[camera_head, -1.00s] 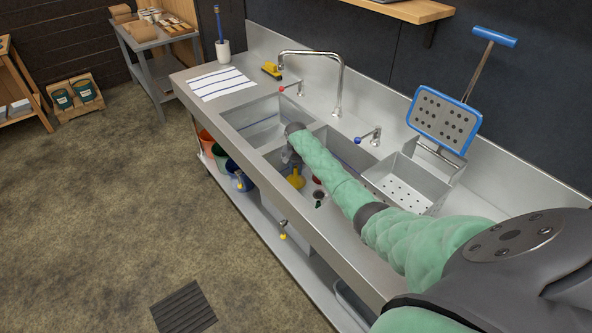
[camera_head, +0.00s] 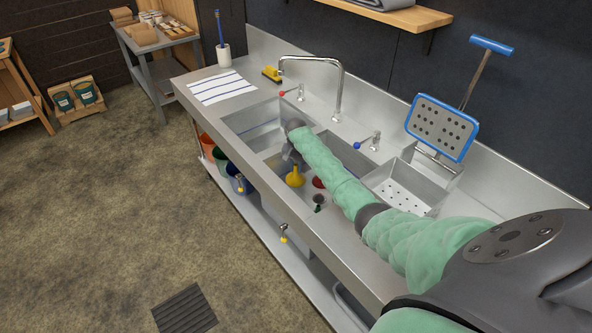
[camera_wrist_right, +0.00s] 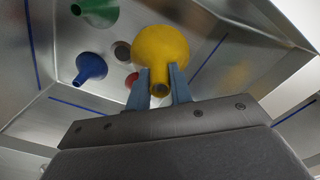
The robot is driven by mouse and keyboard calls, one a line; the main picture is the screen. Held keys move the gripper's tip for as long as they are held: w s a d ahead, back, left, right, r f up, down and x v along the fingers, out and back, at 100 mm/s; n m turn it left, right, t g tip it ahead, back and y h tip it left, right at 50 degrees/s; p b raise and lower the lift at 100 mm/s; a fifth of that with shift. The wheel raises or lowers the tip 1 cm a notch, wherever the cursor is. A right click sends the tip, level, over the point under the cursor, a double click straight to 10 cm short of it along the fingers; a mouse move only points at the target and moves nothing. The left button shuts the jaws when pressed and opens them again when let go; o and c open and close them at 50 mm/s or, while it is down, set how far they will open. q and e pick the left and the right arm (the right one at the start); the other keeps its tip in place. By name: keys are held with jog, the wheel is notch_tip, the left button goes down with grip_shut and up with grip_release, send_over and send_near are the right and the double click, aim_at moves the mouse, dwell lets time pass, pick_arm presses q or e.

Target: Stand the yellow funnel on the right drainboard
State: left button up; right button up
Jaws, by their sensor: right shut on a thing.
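The yellow funnel (camera_head: 295,177) is in the middle sink basin area, below my right wrist. In the right wrist view the funnel (camera_wrist_right: 160,47) is between the two blue-grey fingers of my right gripper (camera_wrist_right: 160,78), which are shut on its narrow spout. Its wide end points away from the wrist. The right drainboard (camera_head: 467,196) is at the right end of the steel counter, partly hidden by my right arm. My left gripper is not in view.
A blue funnel (camera_wrist_right: 91,66), a green funnel (camera_wrist_right: 98,12) and a red item (camera_wrist_right: 132,79) are in the basin. A perforated basin (camera_head: 408,190) and a blue-rimmed plate (camera_head: 442,128) are on the right. A faucet (camera_head: 340,85) rises behind the basins. A striped towel (camera_head: 222,86) lies on the left.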

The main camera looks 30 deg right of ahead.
notch_tip(320, 180, up, 15)
dwell(1.1)
